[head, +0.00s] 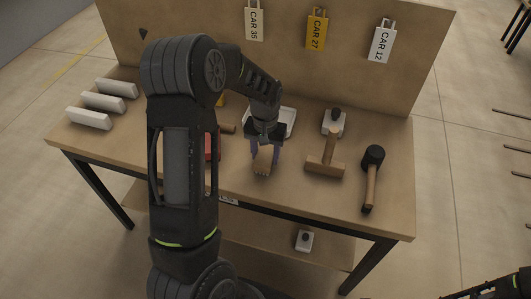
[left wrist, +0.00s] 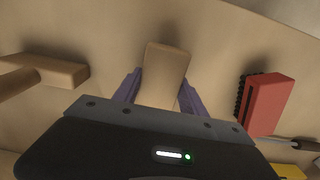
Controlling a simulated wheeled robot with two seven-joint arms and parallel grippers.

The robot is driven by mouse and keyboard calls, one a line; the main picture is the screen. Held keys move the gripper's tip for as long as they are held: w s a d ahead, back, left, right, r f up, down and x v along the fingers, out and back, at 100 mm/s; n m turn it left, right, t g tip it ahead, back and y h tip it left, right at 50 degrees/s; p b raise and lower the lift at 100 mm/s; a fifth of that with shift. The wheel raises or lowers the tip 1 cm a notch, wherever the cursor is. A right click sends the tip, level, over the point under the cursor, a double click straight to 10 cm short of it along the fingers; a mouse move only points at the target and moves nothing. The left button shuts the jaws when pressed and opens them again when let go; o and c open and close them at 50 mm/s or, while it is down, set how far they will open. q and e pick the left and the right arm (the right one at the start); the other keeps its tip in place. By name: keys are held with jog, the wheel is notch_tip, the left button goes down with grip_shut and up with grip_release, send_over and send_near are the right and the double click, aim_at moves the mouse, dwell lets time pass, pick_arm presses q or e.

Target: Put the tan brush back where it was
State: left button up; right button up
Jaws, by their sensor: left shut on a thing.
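The tan brush (head: 262,162) is between the purple fingers of my left gripper (head: 266,147), near the front middle of the workbench (head: 240,180). In the left wrist view the brush (left wrist: 166,68) is a plain tan block gripped between both fingers of the left gripper (left wrist: 160,92). I cannot tell whether it touches the bench top. Its lower end points toward the front edge.
A wooden mallet (head: 326,160) and a black-headed mallet (head: 371,178) lie to the right. A red brush (left wrist: 268,103) lies on the other side, partly behind my arm in the head view. A white tray (head: 287,118) is behind. Several white bricks (head: 103,102) lie far left.

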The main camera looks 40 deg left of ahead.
aim_at(266, 153)
pick_arm(q)
jog(key=shift+f, duration=0.15)
jog(key=o, duration=1.2)
jog(key=shift+r, duration=0.55)
notch_tip(266, 153, up, 11)
jog(key=shift+r+b, duration=0.15)
jog(key=shift+b, duration=0.95)
